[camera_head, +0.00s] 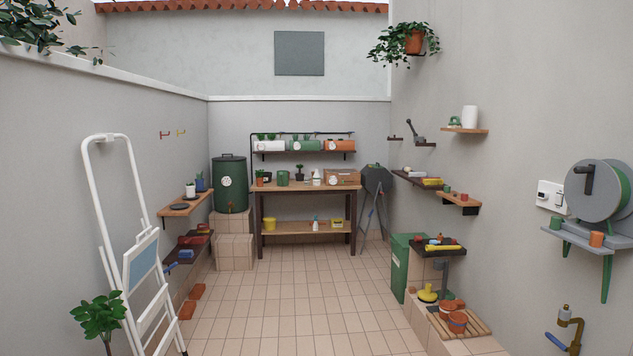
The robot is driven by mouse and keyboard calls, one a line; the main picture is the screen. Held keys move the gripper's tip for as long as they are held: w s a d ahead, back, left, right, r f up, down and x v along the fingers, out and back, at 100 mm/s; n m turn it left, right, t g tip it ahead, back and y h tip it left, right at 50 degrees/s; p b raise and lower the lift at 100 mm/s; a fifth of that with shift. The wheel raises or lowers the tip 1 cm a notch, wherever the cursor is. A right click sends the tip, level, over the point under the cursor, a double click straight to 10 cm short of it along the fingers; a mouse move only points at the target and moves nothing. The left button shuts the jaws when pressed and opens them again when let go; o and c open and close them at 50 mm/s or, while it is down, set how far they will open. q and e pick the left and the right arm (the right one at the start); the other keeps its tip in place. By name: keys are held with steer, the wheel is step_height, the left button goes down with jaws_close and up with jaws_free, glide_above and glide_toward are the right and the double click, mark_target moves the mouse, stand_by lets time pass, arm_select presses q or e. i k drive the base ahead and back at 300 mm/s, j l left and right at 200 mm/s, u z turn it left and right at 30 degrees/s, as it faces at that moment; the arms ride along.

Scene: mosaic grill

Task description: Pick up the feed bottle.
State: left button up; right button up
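Two small bottle-like things stand at the wooden potting bench (262,188) at the far end of the yard. A whitish bottle (316,178) is upright on the bench top, right of a small potted plant. A whitish spray-type bottle (315,225) stands on the lower shelf. Both are too small for me to read a label, so I cannot tell which is the feed bottle. Neither of my grippers shows in the head view.
A white stepladder (128,208) leans at the left wall, with small wall shelves (187,206) behind it. A dark green barrel (230,182) stands left of the bench. A green bin (400,262) and a tiled ledge narrow the right side. The tiled floor (285,300) is clear through the middle.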

mark_target(316, 177)
steer(key=z, duration=0.15)
steer(key=i, duration=7.1)
steer(key=i+l+u, duration=0.15)
steer(key=i, duration=0.6)
steer(key=i+l, duration=0.15)
steer(key=i, duration=0.55)
